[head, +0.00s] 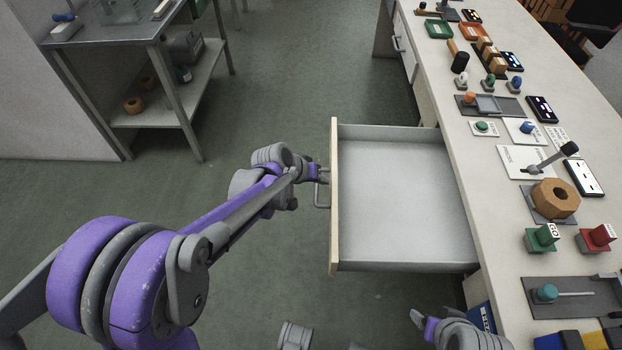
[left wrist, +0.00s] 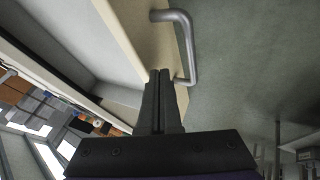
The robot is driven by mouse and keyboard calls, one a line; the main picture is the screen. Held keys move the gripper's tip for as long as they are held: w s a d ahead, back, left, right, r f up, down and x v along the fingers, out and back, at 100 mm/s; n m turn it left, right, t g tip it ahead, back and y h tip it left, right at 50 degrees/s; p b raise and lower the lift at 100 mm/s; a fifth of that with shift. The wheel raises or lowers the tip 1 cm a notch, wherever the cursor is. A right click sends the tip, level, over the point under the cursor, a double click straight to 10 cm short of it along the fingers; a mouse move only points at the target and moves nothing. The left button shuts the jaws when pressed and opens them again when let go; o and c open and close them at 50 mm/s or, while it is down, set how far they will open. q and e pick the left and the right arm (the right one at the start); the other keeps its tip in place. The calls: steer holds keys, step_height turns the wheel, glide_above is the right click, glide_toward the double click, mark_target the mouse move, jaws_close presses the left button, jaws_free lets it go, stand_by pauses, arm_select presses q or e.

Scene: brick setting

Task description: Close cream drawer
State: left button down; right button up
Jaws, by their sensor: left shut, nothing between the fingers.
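The cream drawer (head: 334,240) stands pulled well out of the long bench, its empty grey inside showing. Its grey bar handle (head: 322,190) is on the front face, toward the left of the picture. My left gripper (head: 322,175) is at the drawer front, close to the handle. In the left wrist view the gripper (left wrist: 161,75) is shut and empty, its fingertips in front of the drawer front (left wrist: 133,35) and beside the handle (left wrist: 188,45). I cannot tell if they touch.
A metal shelf cart (head: 190,85) stands at the upper left. The floor (head: 270,90) left of the drawer is clear.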

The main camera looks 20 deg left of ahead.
arm_select(q)
steer(key=shift+d, duration=0.15)
steer(key=w+d, duration=0.3)
steer(key=d, duration=0.8)
steer(key=w+d+p, duration=0.1)
steer(key=w+d, duration=0.2)
steer(key=d, duration=0.8)
steer(key=w+d, duration=0.3)
steer(key=d, duration=0.9)
steer(key=shift+w+p, duration=0.35)
steer(key=shift+p, duration=0.05)
arm_select(e)
step_height(320, 180, up, 2)
steer(key=shift+s+a+r, duration=0.1)
steer(key=shift+r, duration=0.05)
arm_select(q)
steer(key=shift+r, duration=0.1)
